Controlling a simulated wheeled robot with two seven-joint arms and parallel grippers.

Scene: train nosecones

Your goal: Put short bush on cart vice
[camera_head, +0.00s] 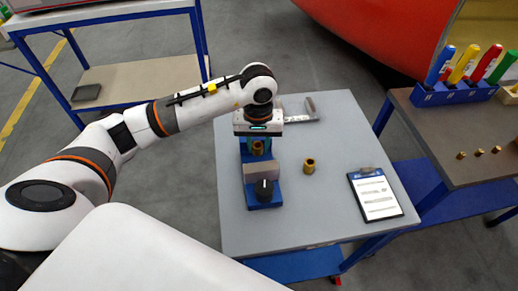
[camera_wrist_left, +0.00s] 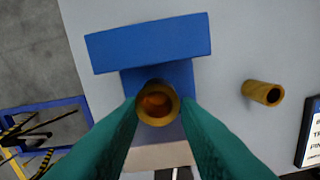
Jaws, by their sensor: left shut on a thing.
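The cart vice (camera_head: 262,196) is blue with a pale grey movable jaw (camera_head: 258,170) and a black knob, on the grey cart top. My left gripper (camera_head: 257,146) points down over the vice. It is shut on a brass bush (camera_wrist_left: 157,119), seen end-on between green fingers in the left wrist view. The bush is over the gap between the blue fixed jaw (camera_wrist_left: 150,42) and the pale jaw; I cannot tell whether it touches the vice. A second brass bush (camera_head: 309,166) stands on the cart right of the vice. My right gripper is not in view.
A clipboard (camera_head: 375,195) lies on the cart's right side, and a grey metal tool (camera_head: 304,113) lies at the back. A brown-topped table (camera_head: 455,125) at right carries a blue rack of coloured-handled tools (camera_head: 455,93) and several small brass pieces. The cart's front is clear.

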